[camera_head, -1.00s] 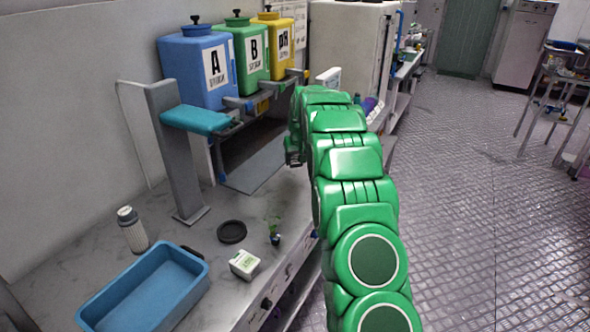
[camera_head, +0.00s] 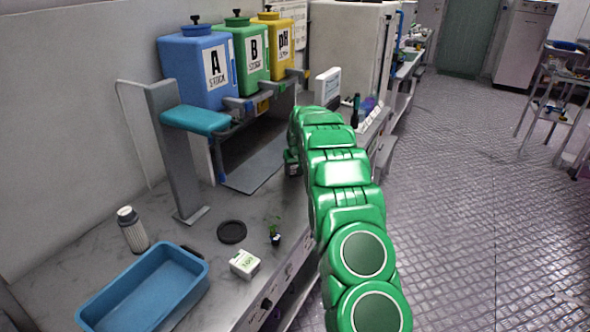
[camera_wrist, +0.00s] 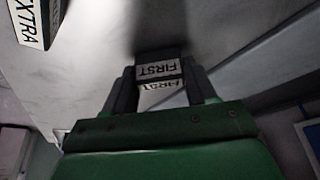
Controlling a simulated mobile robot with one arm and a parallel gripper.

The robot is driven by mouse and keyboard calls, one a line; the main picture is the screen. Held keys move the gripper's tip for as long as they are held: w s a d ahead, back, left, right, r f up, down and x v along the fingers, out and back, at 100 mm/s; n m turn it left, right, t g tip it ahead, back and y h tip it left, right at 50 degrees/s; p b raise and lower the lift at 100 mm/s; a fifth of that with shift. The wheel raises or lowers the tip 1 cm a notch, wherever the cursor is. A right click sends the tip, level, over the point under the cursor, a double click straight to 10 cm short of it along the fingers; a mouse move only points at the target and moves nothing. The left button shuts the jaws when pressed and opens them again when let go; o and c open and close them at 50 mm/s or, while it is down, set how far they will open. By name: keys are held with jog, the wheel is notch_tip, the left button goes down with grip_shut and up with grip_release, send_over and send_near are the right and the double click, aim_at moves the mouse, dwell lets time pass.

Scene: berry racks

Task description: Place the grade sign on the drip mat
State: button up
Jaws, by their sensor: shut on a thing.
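My gripper (camera_wrist: 158,82) is shut on a small dark sign with a white face reading "FIRST" (camera_wrist: 158,70) in the wrist view. The sign sits between the two fingers over a grey surface; I cannot tell whether it touches it. In the head view my gripper (camera_head: 291,163) is a dark shape at the left of my green arm, and the sign is not clear there. The dark grey drip mat (camera_head: 252,168) lies on the bench below the tanks, just left of my gripper. Nothing stands on its visible part.
A sign reading "EXTRA" (camera_wrist: 30,20) stands at the wrist view's top left. Blue (camera_head: 195,70), green (camera_head: 245,50) and yellow (camera_head: 280,45) tanks overhang the mat. A blue tray (camera_head: 150,290), black disc (camera_head: 232,232) and white box (camera_head: 244,263) are nearer.

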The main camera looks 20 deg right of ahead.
jog(key=shift+f, duration=0.1)
jog(key=o, duration=1)
jog(key=shift+o, duration=0.2)
